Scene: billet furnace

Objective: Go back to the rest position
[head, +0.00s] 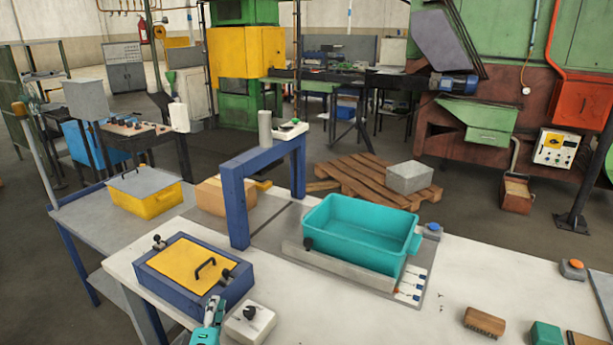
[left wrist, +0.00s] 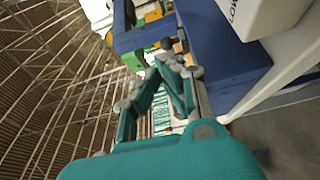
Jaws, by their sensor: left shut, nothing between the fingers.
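My left gripper (head: 213,318) is at the bottom of the head view, just in front of the blue box with the yellow lid and left of a small white box with a black knob. In the left wrist view its teal and grey fingers (left wrist: 168,66) come together at the tips with nothing between them. It looks to be clear of the things around it, though its height above the table is hard to tell. My right gripper is in neither view.
The blue box with yellow lid (head: 171,262) and small white box (head: 249,323) stand close by on the white table (head: 480,275). A brown brush (head: 484,322) lies front right.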

